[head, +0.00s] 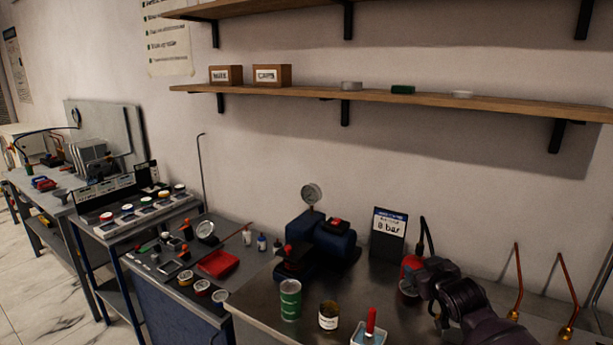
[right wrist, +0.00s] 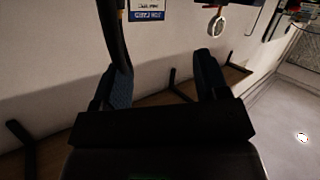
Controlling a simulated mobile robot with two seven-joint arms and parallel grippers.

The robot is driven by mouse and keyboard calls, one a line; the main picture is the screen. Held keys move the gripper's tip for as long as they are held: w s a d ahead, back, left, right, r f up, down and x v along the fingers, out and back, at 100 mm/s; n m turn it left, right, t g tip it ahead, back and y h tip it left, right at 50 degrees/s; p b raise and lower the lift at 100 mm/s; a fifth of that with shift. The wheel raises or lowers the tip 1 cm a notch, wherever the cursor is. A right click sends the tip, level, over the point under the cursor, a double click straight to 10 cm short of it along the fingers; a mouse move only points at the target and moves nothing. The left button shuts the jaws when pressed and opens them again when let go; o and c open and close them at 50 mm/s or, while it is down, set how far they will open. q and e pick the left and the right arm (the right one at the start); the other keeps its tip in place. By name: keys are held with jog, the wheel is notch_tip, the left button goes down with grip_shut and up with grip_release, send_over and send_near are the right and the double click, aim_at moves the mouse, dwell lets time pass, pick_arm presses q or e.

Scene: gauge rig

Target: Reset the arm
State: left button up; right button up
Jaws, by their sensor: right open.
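My right arm comes into the head view from the lower right, with my right gripper (head: 440,284) over the right part of the bench, in front of a red tool with a black hose (head: 410,272). Its fingers are hard to make out there. In the right wrist view the two fingers of my right gripper (right wrist: 165,70) stand wide apart with nothing between them. A round gauge (head: 312,194) stands on a dark blue pump unit (head: 333,240) at mid-bench; a gauge also shows in the wrist view (right wrist: 216,27). My left gripper is not in view.
A green can (head: 290,300), an open jar (head: 328,316) and a tray with a red-handled tool (head: 369,335) stand near the bench front. An "8 bar" sign (head: 389,235) stands at the back. Copper rods (head: 517,282) rise at right. A shelf (head: 420,96) runs above.

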jog(key=s+f+m+g, duration=0.1)
jog(key=s+f, duration=0.6)
jog(key=s, duration=0.6)
jog(key=s+f+m+g+h, duration=0.1)
jog(key=s+f, duration=0.7)
jog(key=s, duration=0.5)
jog(key=s+f+m+g, duration=0.1)
jog(key=s+f, duration=0.6)
jog(key=s, duration=0.6)
jog(key=shift+a+f+b, duration=0.2)
jog(key=shift+a+b, duration=0.15)
jog(key=shift+a, duration=0.05)
